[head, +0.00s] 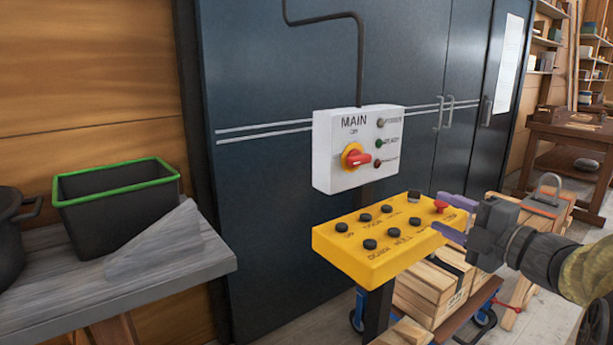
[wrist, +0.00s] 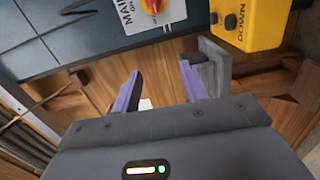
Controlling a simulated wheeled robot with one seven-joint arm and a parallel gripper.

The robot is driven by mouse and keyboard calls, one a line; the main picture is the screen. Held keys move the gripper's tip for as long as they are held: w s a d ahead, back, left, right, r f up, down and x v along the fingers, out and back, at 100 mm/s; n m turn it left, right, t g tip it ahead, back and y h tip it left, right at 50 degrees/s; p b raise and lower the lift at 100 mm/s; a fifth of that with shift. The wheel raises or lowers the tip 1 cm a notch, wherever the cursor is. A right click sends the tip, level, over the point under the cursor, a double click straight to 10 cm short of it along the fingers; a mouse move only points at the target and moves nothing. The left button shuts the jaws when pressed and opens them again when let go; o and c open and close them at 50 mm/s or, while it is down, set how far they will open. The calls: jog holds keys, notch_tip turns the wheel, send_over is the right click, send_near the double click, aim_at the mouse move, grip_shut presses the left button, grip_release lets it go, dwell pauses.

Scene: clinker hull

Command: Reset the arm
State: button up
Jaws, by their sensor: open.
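My gripper (head: 455,218) is open, its two purple fingers apart with nothing seen between them. In the head view it reaches in from the right, with its fingertips by the right end of a yellow button panel (head: 352,262). I cannot tell from this view whether they touch the panel. In the wrist view my gripper (wrist: 160,82) shows empty, and the yellow panel (wrist: 262,12) is at the top right, apart from the fingers. The panel carries several black buttons and a red button (head: 440,205).
A white MAIN switch box (head: 327,160) with a red and yellow rotary switch (head: 355,157) is behind the panel. Wooden crates (head: 425,300) sit on a trolley below. A grey bench (head: 150,275) at left holds a green-rimmed black bin (head: 115,205). Dark cabinet doors (head: 265,200) stand behind.

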jog(key=w+f+m+h, duration=0.5)
jog(key=f+m+h, duration=0.3)
jog(key=m, duration=0.3)
notch_tip(320, 180, down, 10)
jog(key=s+a+m+g+h, duration=0.1)
jog(key=s+m+g+h, duration=0.2)
jog(key=m, duration=0.4)
jog(key=s+a+f+m+g+y, duration=0.1)
jog(key=s+a+f+m+g, duration=0.2)
jog(key=s+a+f+g, duration=0.35)
jog(key=s+a+f+m+g, duration=0.3)
jog(key=s+f, duration=0.4)
jog(key=s, duration=0.3)
jog(key=w+p+v, duration=0.2)
jog(key=p+v, duration=0.8)
jog(key=w+r+p+v, duration=0.1)
jog(key=w+p+v, duration=0.1)
jog(key=p+v, duration=0.8)
jog(key=shift+w+d+r+p, duration=0.2)
jog(key=shift+w+r+p, duration=0.25)
jog(key=shift+p, duration=0.2)
